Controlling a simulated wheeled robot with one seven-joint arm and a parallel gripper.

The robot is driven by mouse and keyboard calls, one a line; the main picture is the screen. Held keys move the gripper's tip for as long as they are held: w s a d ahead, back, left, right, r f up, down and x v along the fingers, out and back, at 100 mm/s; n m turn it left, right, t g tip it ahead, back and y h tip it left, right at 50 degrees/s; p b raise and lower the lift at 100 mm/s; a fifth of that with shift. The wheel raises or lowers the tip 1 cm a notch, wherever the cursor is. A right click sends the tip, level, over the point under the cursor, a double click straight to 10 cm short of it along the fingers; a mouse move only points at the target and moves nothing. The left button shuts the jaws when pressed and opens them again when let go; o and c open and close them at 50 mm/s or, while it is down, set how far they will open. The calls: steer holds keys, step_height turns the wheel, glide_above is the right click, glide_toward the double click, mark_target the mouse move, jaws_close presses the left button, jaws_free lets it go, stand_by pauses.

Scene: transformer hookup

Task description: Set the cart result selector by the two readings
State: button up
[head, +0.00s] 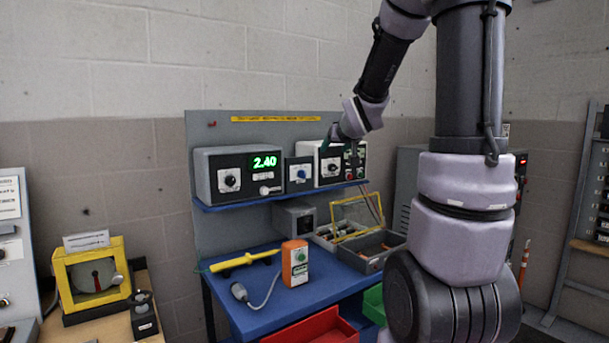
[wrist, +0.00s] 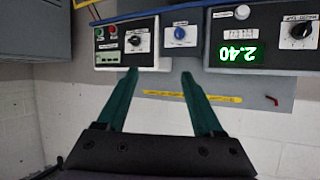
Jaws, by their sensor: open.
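The blue cart (head: 262,311) has a grey back panel (head: 217,127) and a blue shelf (head: 283,195). On the shelf, a grey instrument (head: 204,186) shows 2.40 in green, with a black knob (head: 230,181). A small dark box with a blue knob (head: 301,174) stands in the middle; the knob also shows in the wrist view (wrist: 180,33). A white instrument (head: 318,157) with a black knob and buttons is at right. I cannot read the labels or tell which knob is the result selector. My gripper (wrist: 160,73) is open and empty, in front of the panel, apart from the knobs.
Red (head: 312,330) and green bins hang below.

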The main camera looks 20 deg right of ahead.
steer(key=w+d+f+n+t+y, duration=0.25)
steer(key=w+f, duration=0.35)
steer(key=w, duration=0.3)
steer(key=n+t+y, duration=0.2)
steer(key=n+y, duration=0.1)
steer(key=y, duration=0.1)
glide_toward(305, 172)
steer(key=x, duration=0.9)
steer(key=shift+w+a+f, duration=0.1)
steer(key=shift+w, duration=0.15)
steer(key=shift+c, duration=0.2)
jaws_close()
